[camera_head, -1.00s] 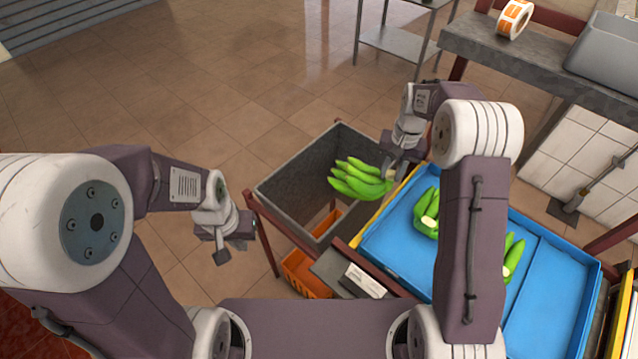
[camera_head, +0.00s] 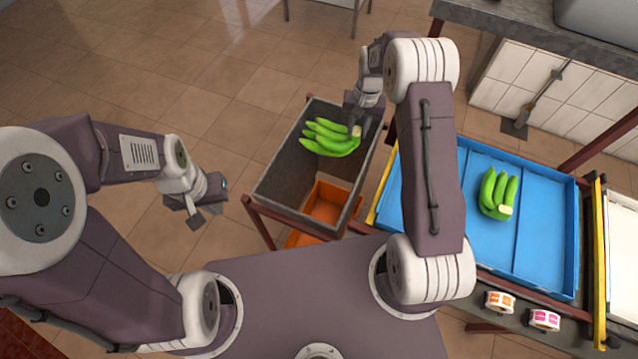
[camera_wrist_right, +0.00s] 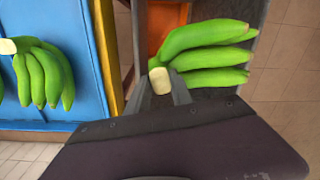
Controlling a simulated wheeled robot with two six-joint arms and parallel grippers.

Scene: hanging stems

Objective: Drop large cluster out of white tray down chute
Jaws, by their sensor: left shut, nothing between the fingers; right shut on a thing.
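A green banana cluster (camera_head: 330,140) is over the far part of the open grey chute (camera_head: 268,195). My right gripper (camera_head: 357,126) is shut on its pale crown. The right wrist view shows the fingers (camera_wrist_right: 162,92) at the crown and the cluster's bananas (camera_wrist_right: 208,62) pointing away over the chute. I cannot tell how far below the rim the bananas hang. My left gripper (camera_head: 198,220) is shut and empty, left of the chute. A white tray (camera_head: 622,250) is cut off at the right edge; its contents are mostly out of view.
A blue tray (camera_head: 535,245) right of the chute holds another banana cluster (camera_head: 495,195); my right arm hides part of this tray. An orange crate (camera_head: 325,205) shows through the chute. Tape rolls (camera_head: 500,301) lie in front. Open floor lies left.

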